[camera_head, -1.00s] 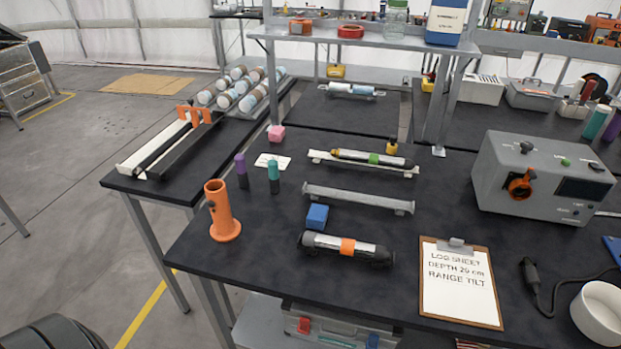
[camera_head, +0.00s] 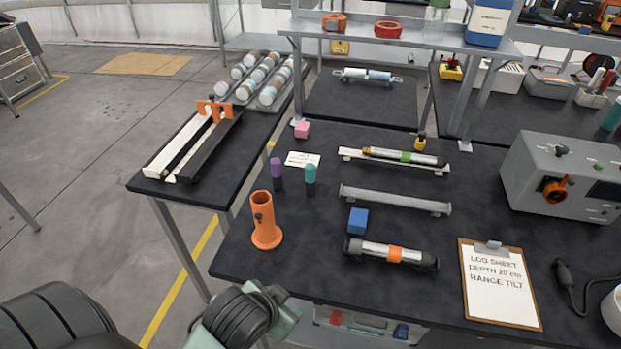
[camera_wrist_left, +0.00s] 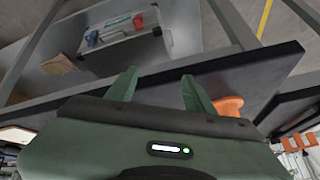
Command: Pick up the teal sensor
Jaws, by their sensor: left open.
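The teal sensor (camera_head: 310,181), a small cylinder with a teal top and dark lower part, stands upright on the black table. A similar purple-topped one (camera_head: 276,174) stands just left of it. My left gripper (camera_head: 278,298) is at the bottom of the head view, by the table's front edge, nearer me than the sensor and apart from it. In the left wrist view its two green fingers (camera_wrist_left: 159,88) are spread with nothing between them. The teal sensor is not visible in that view. My right gripper is not in view.
An orange tube holder (camera_head: 265,225) stands in front of the sensors; its orange also shows in the wrist view (camera_wrist_left: 230,105). A white card (camera_head: 303,159), pink block (camera_head: 302,130) and blue block (camera_head: 357,220) lie nearby. Racked tubes (camera_head: 390,253) lie to the right.

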